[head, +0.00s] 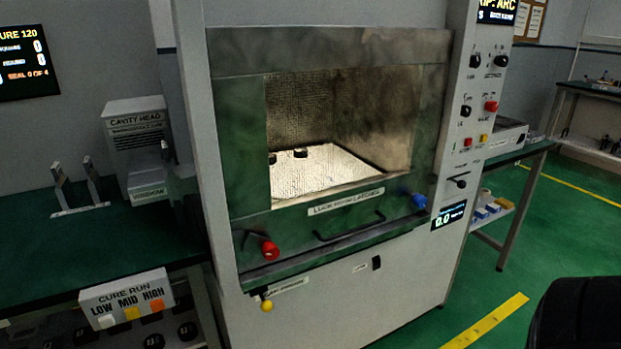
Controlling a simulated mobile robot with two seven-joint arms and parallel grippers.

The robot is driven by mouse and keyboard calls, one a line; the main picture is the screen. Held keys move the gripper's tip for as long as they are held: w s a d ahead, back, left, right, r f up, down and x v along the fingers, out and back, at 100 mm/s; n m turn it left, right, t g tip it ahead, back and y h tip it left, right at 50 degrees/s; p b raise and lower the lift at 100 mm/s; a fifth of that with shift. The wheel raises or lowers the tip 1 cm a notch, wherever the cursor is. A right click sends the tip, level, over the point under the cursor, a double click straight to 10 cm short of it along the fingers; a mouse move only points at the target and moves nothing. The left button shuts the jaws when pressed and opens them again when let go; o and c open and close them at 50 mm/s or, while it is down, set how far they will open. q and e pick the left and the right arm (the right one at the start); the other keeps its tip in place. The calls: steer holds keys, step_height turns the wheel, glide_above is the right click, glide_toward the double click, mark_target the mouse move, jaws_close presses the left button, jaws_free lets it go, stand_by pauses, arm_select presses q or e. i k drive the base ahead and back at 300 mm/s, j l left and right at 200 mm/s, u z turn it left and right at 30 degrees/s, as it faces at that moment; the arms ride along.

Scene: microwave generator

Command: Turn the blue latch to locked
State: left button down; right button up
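The blue latch (419,201) is a small blue knob at the right end of the lower part of the green microwave door (238,150). I cannot tell from its shape whether it is locked. A red latch (270,250) sits at the lower left of the same door. A dark handle bar (349,228) runs between them, below a white label (345,201) that seems to mention latches. The door is shut or nearly shut, and the lit cavity shows through its window. Neither gripper is in view.
A control panel with knobs and buttons (466,112) rises right of the door. A green bench (80,260) stands at left, another table (520,160) at right.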

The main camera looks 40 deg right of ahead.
mark_target(417, 201)
steer(key=k+j+z, duration=0.1)
steer(key=z, duration=1.85)
steer(key=l+u, duration=0.1)
steer(key=u, duration=0.3)
steer(key=i+l+u, duration=0.15)
steer(key=l+u, duration=0.25)
steer(key=i+l+u, duration=0.1)
steer(key=l+u, duration=0.15)
steer(key=u, duration=0.15)
steer(key=i+l+u, duration=0.2)
steer(key=l, duration=0.7)
steer(key=k+j, duration=0.05)
steer(key=k, duration=0.05)
